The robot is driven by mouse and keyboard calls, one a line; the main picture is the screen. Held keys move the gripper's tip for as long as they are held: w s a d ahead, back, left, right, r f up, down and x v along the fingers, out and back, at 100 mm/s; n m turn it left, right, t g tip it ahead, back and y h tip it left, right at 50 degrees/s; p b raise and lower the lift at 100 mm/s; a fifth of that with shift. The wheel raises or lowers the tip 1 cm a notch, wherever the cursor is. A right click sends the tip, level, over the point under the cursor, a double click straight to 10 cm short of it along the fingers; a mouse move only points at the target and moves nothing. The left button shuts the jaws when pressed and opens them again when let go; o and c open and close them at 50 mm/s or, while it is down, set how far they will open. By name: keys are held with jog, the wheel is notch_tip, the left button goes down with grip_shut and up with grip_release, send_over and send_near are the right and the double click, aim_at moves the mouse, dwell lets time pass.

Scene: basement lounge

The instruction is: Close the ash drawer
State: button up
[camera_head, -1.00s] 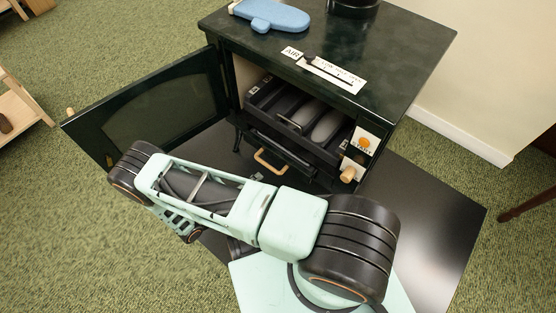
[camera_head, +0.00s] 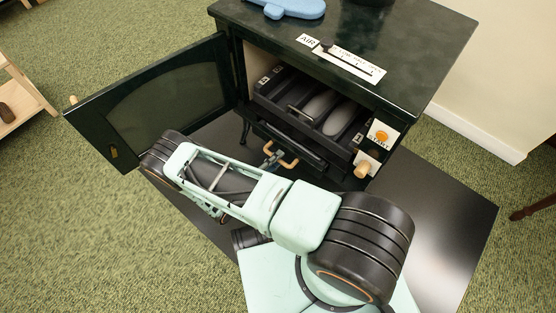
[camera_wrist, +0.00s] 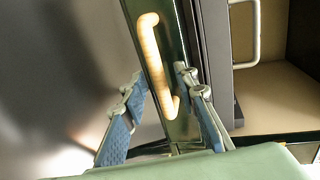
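The stove (camera_head: 430,50) stands open in the head view. Below its firebox is the ash drawer (camera_head: 300,151), with a dark front and a light wooden bar handle (camera_head: 291,163). How far the drawer stands out is hard to tell. My gripper (camera_head: 271,156) is at the handle, partly hidden behind my arm. In the wrist view my gripper (camera_wrist: 157,82) is open, with one blue-padded finger on each side of the green drawer front (camera_wrist: 181,128) and the wooden handle (camera_wrist: 152,55). Neither finger clearly touches the handle.
The stove door (camera_head: 165,95) is swung open to the left, close to my arm. A compartmented dark tray (camera_head: 268,97) with a metal handle sits in the firebox above the drawer. A wooden knob (camera_head: 363,170) sticks out at right. A blue mitt (camera_head: 290,8) lies on top.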

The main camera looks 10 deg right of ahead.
jog(key=shift+w+d+f, duration=0.1)
jog(key=shift+w+d, duration=0.2)
jog(key=shift+d, duration=0.15)
grip_shut()
